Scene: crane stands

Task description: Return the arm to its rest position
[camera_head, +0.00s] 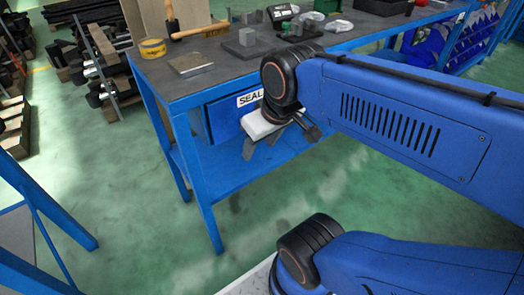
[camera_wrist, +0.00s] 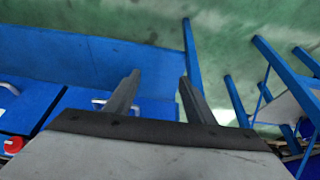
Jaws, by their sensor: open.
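My arm reaches in from the right in the head view. My gripper (camera_head: 262,146) hangs in front of the blue workbench (camera_head: 209,185), below the level of its top and close to a drawer marked SEAL (camera_head: 223,121). In the wrist view my gripper (camera_wrist: 158,92) has its two fingers well apart with nothing between them. Beyond the fingers are blue bench parts and green floor. Whether the gripper touches the bench cannot be told.
A blue frame (camera_head: 45,205) stands at left. Green floor (camera_head: 120,165) lies open between.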

